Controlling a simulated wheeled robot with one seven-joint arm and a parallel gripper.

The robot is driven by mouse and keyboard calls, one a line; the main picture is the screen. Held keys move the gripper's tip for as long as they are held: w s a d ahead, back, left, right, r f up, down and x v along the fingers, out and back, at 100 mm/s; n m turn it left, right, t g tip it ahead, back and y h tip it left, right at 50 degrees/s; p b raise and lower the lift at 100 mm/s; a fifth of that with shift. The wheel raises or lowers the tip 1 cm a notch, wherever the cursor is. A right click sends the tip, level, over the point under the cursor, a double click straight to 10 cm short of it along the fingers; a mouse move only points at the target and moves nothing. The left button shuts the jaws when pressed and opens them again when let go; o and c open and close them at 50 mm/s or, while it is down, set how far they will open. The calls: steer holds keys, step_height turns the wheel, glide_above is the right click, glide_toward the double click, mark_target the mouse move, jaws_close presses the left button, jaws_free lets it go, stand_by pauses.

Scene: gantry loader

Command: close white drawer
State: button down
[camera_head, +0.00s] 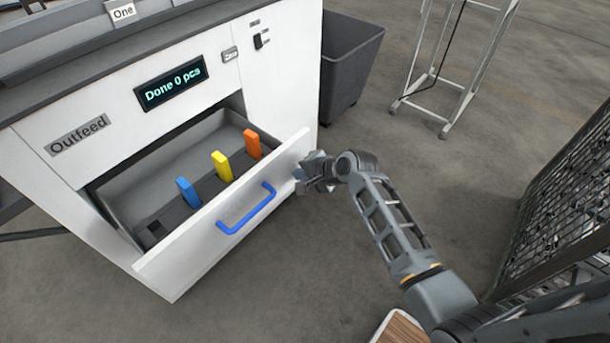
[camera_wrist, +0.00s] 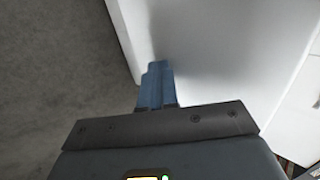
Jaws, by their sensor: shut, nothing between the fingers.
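The white drawer (camera_head: 185,262) in the Outfeed cabinet stands open, with a blue handle (camera_head: 246,208) on its front. Inside it stand a blue block (camera_head: 188,192), a yellow block (camera_head: 222,167) and an orange block (camera_head: 252,144). My gripper (camera_head: 301,176) is at the right end of the drawer front, right of the handle. In the wrist view its shut fingers (camera_wrist: 156,85) lie against or just over the white panel (camera_wrist: 215,60). I cannot tell whether they touch it. Nothing shows between the fingers.
The white cabinet (camera_head: 285,75) carries a display reading "Done 0 pcs" (camera_head: 171,83) above the drawer. A dark grey bin (camera_head: 350,65) stands right of the cabinet. A black mesh fence (camera_head: 565,200) is at the far right.

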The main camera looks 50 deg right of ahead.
steer(key=b, duration=1)
glide_above(237, 144)
steer(key=s, duration=0.2)
steer(key=shift+w+d+f, duration=0.15)
steer(key=shift+w, duration=0.1)
steer(key=shift+w+b, duration=0.5)
steer(key=shift+b, duration=0.05)
steer(key=shift+w+r, duration=0.2)
steer(key=shift+r, duration=0.1)
steer(key=shift+w+r, duration=0.1)
steer(key=shift+r, duration=0.05)
